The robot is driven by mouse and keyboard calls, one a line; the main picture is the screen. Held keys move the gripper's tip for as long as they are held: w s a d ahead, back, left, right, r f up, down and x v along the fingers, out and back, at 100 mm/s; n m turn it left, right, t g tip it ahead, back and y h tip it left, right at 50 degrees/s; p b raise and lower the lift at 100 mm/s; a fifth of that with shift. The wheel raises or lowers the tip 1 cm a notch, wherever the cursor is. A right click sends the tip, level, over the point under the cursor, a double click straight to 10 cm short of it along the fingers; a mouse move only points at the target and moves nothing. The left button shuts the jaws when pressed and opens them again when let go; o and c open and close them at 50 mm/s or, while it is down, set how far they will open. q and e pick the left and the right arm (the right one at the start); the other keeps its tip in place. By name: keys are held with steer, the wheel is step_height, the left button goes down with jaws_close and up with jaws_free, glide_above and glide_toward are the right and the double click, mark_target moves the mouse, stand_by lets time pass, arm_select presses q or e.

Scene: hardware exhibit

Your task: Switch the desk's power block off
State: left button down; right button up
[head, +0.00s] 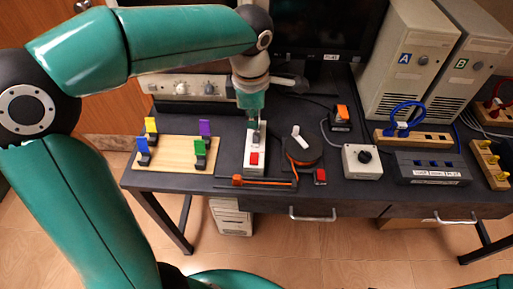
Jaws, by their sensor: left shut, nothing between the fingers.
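A long white block with a red switch (254,158), which looks like the power block (248,170), lies near the front edge of the desk. My left gripper (257,139) is shut and empty. It points down over the block, just behind the red switch, and covers the block's rear part. I cannot tell if the fingertips touch the block or which way the switch is set. My right gripper is out of view.
A board with coloured levers (170,153) sits left of the block. A black reel with orange cable (302,150), a small red switch (320,176) and a white knob box (362,162) are to its right. Computer towers (405,60) stand behind at right.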

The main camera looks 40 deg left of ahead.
mark_target(254, 156)
arm_select(q)
steer(key=shift+w+f, duration=0.1)
steer(key=f, duration=0.4)
steer(key=w+f, duration=0.1)
steer(key=f, duration=0.8)
steer(key=shift+w+a+f+p, duration=0.2)
steer(key=shift+a+f+p, duration=0.2)
steer(key=shift+f+g, duration=0.2)
steer(key=shift+g, duration=0.1)
steer(key=shift+s, duration=0.1)
